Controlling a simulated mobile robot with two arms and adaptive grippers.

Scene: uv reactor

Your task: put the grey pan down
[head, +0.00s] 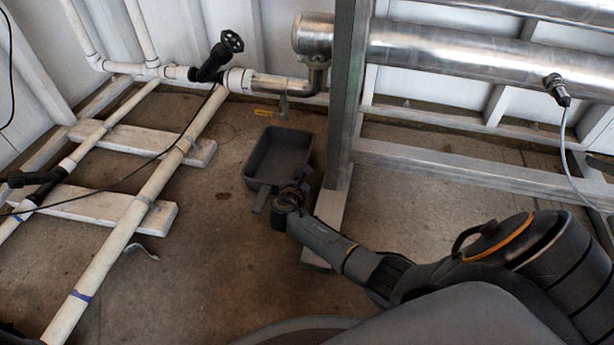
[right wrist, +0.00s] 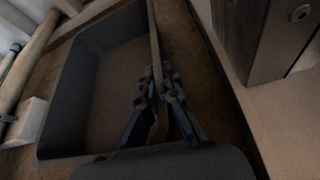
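The grey pan (head: 279,157) is a dark rectangular open tray near the upright metal post in the head view. It is under or just in front of the end of the pipe with the drain. In the right wrist view the pan (right wrist: 110,75) fills the left half and looks empty. My right gripper (head: 296,185) is at the pan's near right side. In the right wrist view its fingers (right wrist: 157,84) are closed on either side of the pan's right wall. I cannot tell whether the pan's bottom touches the floor.
A metal frame post (head: 348,100) stands close to the pan's right, its foot on the floor. White pipes (head: 145,220) on wooden blocks (head: 110,208) run along the left. The concrete floor (head: 215,255) is clear in front.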

